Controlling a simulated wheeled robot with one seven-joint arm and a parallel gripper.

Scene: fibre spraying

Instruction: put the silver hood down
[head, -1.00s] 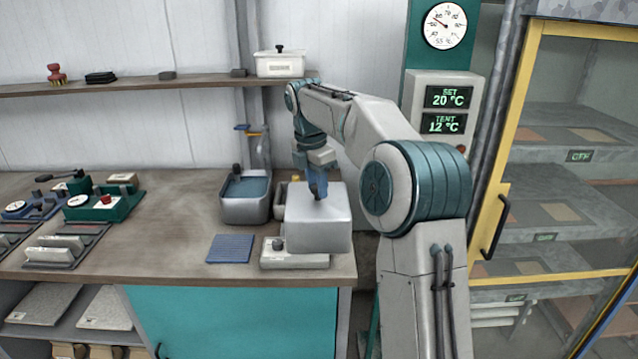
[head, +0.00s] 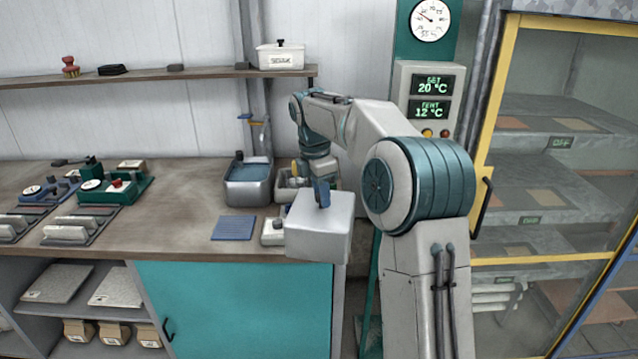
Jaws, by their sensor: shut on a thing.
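The silver hood (head: 318,238) is a box-shaped metal cover with a knob on top. My gripper (head: 323,196) is shut on its top knob, and the fingertips hide most of the knob. The hood is at the right front end of the workbench (head: 170,232), in front of part of a small pale box with a dark knob (head: 272,232). Its lower front reaches past the bench's front edge in the picture. I cannot tell whether its underside touches anything.
A blue ribbed mat (head: 233,228) lies left of the pale box. A metal water basin (head: 248,184) stands behind it. Green and blue devices (head: 115,195) are at the left. A yellow-framed glass cabinet (head: 490,130) stands right. The bench between the devices and mat is clear.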

